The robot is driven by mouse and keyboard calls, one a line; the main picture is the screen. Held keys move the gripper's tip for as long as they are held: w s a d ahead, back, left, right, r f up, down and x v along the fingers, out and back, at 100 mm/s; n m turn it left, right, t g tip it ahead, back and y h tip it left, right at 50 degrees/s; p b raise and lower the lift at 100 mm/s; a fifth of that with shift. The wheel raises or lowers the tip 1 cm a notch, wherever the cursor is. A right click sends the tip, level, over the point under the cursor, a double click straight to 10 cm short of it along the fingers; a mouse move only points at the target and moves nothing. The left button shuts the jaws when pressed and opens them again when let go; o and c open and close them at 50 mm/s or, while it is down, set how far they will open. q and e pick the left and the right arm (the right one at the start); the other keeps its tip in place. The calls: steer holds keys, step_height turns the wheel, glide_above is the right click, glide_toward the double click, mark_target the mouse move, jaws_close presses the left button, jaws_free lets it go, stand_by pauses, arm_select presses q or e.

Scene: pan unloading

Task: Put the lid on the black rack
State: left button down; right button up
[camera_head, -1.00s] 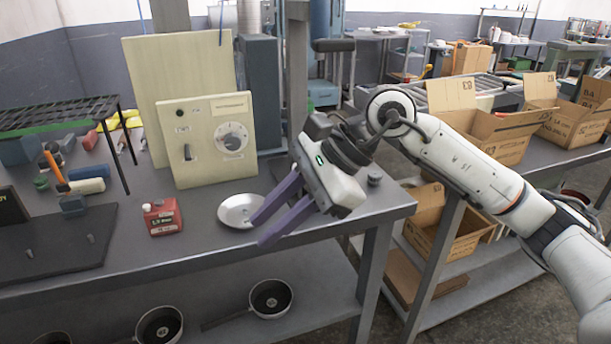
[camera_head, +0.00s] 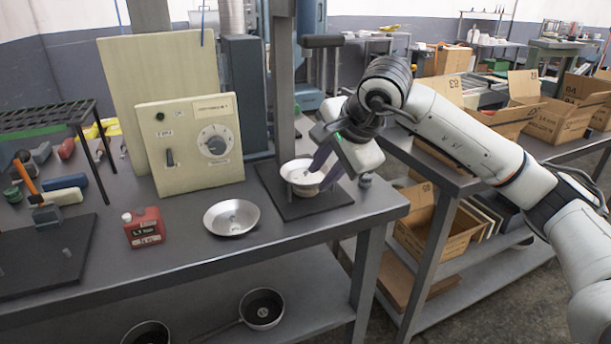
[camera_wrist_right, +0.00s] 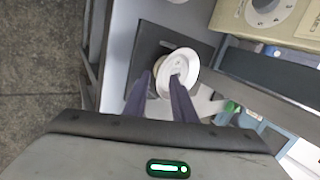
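A shallow silver dish-shaped piece (camera_head: 231,217), possibly the lid, lies on the bench between the red can and a black plate. A pale round bowl-like piece (camera_head: 302,172) sits on the black plate; it also shows in the right wrist view (camera_wrist_right: 183,68). I cannot tell which one is the lid. My right gripper (camera_head: 321,172) is open, its purple fingers apart at the right side of the bowl-like piece. In the wrist view one fingertip overlaps that piece; contact is unclear. A black wire rack (camera_head: 40,117) on legs stands at the far left. My left gripper is not in view.
The black plate (camera_head: 325,206) lies near the bench's right end. A control box (camera_head: 192,146) and post stand behind. A red can (camera_head: 144,227) and tools (camera_head: 40,190) are at left. Pans (camera_head: 261,308) lie on the lower shelf. The bench front is clear.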

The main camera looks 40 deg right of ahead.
steer(key=shift+x, duration=1.05)
jaws_close()
steer(key=shift+r, duration=0.15)
